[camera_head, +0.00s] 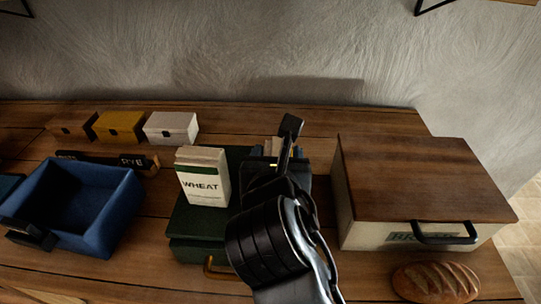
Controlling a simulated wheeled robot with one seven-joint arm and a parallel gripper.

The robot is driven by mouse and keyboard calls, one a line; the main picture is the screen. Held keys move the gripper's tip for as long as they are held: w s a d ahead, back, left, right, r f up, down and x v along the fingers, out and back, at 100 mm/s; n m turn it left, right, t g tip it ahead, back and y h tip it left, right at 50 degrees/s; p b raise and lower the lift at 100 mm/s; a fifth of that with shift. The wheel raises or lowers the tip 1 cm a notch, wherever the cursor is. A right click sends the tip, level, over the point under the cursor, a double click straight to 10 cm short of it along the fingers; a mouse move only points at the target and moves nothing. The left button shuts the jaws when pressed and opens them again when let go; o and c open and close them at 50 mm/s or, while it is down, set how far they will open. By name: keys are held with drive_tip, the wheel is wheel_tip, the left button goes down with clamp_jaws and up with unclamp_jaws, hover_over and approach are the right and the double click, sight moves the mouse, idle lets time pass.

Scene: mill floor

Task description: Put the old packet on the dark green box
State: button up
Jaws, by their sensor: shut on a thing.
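The dark green box (187,226) sits on the wooden counter in the middle, with a brass handle at its front. A white and green packet marked WHEAT (204,178) stands upright on the left of its top. Only a small upper part of that packet shows; my gripper and arm hide the rest. I cannot tell whether its bottom touches the box. I cannot read any age mark on either packet.
A cream bread bin (430,180) with a wooden lid stands on the right, with a loaf (436,282) before it. An open blue drawer-like box (112,205) is on the left. Brown (73,127), yellow (119,126) and white (171,127) small boxes stand behind it.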

drive_tip(key=shift+r, duration=0.15)
drive_tip(key=o, duration=1.4)
drive_tip(key=v, duration=1.2)
